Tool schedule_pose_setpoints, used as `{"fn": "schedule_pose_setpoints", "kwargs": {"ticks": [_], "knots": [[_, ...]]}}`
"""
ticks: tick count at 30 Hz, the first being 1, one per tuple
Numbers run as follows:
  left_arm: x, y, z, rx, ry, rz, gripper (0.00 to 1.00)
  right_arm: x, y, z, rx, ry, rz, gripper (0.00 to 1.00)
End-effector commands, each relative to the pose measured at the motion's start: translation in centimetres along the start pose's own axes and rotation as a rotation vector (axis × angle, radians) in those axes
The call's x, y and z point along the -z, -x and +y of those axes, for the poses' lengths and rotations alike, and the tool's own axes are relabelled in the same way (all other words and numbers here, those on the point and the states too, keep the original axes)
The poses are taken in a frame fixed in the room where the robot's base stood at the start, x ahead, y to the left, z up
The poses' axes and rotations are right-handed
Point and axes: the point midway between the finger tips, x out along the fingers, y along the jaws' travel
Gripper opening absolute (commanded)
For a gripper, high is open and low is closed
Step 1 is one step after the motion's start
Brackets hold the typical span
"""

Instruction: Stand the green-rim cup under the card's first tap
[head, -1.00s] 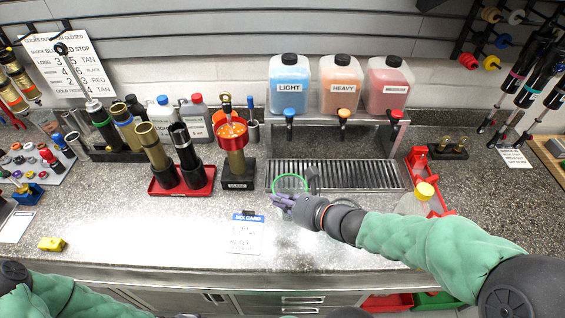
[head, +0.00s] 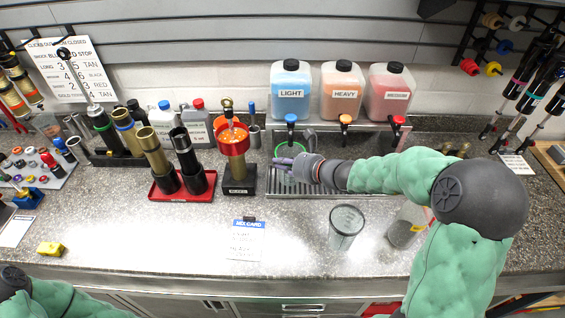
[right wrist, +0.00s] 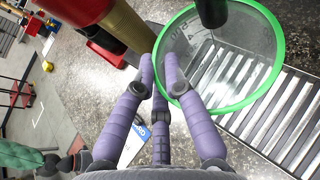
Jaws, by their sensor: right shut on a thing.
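The clear green-rim cup (right wrist: 232,70) is held by its wall in my right gripper (right wrist: 160,72), which is shut on it. In the head view my right gripper (head: 290,163) is over the left part of the drip tray (head: 330,187), and my fingers hide most of the cup. The blue tap (head: 291,118) of the LIGHT jug (head: 290,90) is just above it; a dark nozzle (right wrist: 211,10) overlaps the rim in the wrist view. I cannot tell whether the cup touches the grate. The mix card (head: 247,240) lies in front; its first line is blurred.
HEAVY (head: 341,92) and MEDIUM (head: 391,92) jugs stand to the right. A red-topped stand (head: 233,150) is close on the left.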

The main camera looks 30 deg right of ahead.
Motion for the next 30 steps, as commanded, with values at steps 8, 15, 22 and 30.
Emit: {"fn": "schedule_pose_setpoints", "kwargs": {"ticks": [8,15,22,30], "knots": [[0.0,-0.6,-0.2,0.0,0.0,0.0,0.4,1.1,-1.5,-1.2,0.0,0.0,0.001,0.0],[0.0,-0.5,-0.2,0.0,0.0,0.0,0.4,1.0,-1.5,-1.1,0.0,0.0,0.0,0.0],[0.0,-0.9,-0.3,0.0,0.0,0.0,0.4,1.3,-1.6,-1.1,0.0,0.0,0.001,0.26],[0.0,-0.8,-0.3,0.0,0.0,0.0,0.4,1.3,-1.6,-1.1,0.0,0.0,0.001,0.36]]}}
